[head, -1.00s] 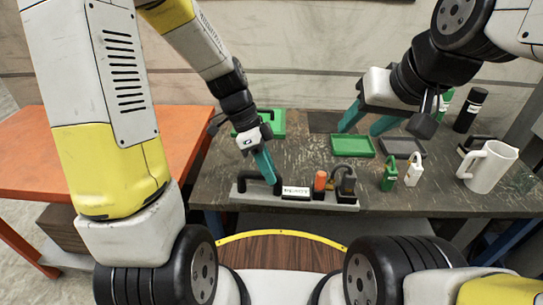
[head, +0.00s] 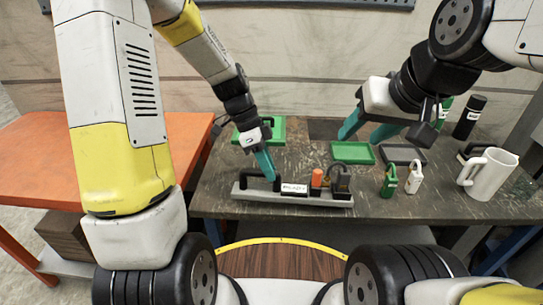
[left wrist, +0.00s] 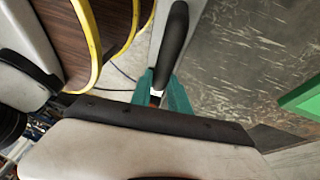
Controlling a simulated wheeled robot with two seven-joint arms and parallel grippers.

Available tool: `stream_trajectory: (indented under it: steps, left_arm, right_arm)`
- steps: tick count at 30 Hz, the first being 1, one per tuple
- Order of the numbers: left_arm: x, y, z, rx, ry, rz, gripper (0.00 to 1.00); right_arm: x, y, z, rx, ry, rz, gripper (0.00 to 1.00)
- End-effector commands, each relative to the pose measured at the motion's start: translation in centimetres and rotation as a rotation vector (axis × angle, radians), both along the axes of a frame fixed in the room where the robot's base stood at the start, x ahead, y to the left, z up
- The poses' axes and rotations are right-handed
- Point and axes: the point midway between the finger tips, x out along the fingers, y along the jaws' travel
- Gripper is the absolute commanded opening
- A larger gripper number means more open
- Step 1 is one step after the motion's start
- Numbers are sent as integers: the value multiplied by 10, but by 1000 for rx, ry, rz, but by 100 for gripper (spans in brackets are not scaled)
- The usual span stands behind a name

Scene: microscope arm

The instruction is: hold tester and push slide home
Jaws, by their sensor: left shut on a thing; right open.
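The tester (head: 326,199) is a long grey bar near the table's front edge. It has a black handle (head: 243,180) at its left, a white label, an orange block (head: 317,177) and a black part (head: 341,180) at its right. I cannot tell which part is the slide. My left gripper (head: 270,176) is shut on the handle. In the left wrist view the teal fingers (left wrist: 160,92) close around the end of the black handle (left wrist: 172,45). My right gripper (head: 359,136) is open and empty, above the table behind the tester's right part.
Behind the tester are a green tray (head: 352,153) and a dark tray (head: 404,154). To its right stand a green padlock-like item (head: 388,182), a white one (head: 414,178) and a white mug (head: 490,173). An orange table (head: 100,165) is at the left.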

Motion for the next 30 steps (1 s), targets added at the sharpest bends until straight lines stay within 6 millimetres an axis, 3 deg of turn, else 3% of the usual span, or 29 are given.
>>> stream_trajectory:
  steps: [30]
  left_arm:
    - [51,3,-10,-1,-2,-1,0]
  right_arm:
    - [0,0,0,0,0,0,49]
